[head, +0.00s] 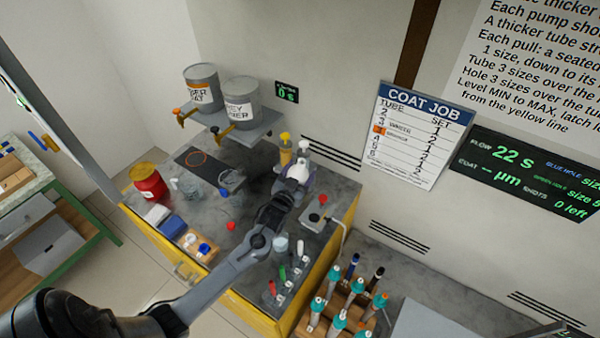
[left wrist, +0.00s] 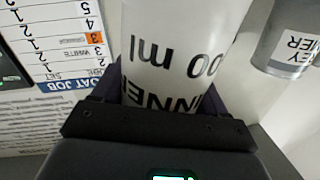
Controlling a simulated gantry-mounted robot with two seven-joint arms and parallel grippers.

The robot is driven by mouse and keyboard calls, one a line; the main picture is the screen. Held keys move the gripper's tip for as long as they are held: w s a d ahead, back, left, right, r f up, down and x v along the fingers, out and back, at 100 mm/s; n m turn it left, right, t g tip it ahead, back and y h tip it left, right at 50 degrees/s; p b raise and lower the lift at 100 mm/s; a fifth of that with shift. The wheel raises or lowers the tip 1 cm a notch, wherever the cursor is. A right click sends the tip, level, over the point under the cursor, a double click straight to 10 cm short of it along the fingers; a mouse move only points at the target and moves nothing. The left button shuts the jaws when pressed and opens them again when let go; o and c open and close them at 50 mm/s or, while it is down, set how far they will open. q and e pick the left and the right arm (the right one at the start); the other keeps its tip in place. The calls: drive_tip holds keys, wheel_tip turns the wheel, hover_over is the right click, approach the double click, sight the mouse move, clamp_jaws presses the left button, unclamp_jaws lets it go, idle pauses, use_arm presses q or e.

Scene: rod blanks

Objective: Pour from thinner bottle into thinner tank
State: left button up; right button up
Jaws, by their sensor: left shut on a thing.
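My left gripper (head: 290,187) is shut on a white bottle (head: 298,171), held over the back right of the grey bench. In the left wrist view the white bottle (left wrist: 180,50) fills the middle, with black print ending in "NNER" and "00 ml". The bottle looks roughly upright in the head view; its lower part is hidden by the gripper. My right gripper is not in view.
A yellow-capped bottle (head: 285,152) stands just left of the held bottle. A red tin (head: 148,182), clear cups (head: 188,188) and a box of small pots (head: 198,247) sit on the bench (head: 210,212). A rack of teal-banded tools (head: 338,318) stands at front right.

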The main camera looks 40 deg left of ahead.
use_arm(q)
drive_tip(key=shift+a+f+m+b, duration=0.1)
drive_tip(key=shift+f+m+b, duration=0.7)
drive_tip(key=shift+f+b, duration=0.65)
drive_tip(key=shift+f+m+b, duration=0.8)
drive_tip(key=shift+f+b, duration=0.35)
drive_tip(key=shift+f, duration=0.55)
drive_tip(key=m, duration=0.3)
drive_tip(key=shift+s+a+r, duration=0.1)
drive_tip(key=shift+a+r, duration=0.05)
drive_tip(key=shift+a+r+m+b, duration=0.15)
drive_tip(key=shift+m+b, duration=0.15)
drive_tip(key=shift+m, duration=0.5)
drive_tip(key=shift+a, duration=0.1)
drive_tip(key=shift+p, duration=0.45)
drive_tip(key=shift+r+m+p, duration=0.1)
drive_tip(key=shift+m+p, duration=0.25)
drive_tip(key=shift+m, duration=0.15)
drive_tip(key=shift+s+a+m+p, duration=0.1)
drive_tip(key=shift+a+m+p, duration=0.05)
drive_tip(key=shift+m+p, duration=0.2)
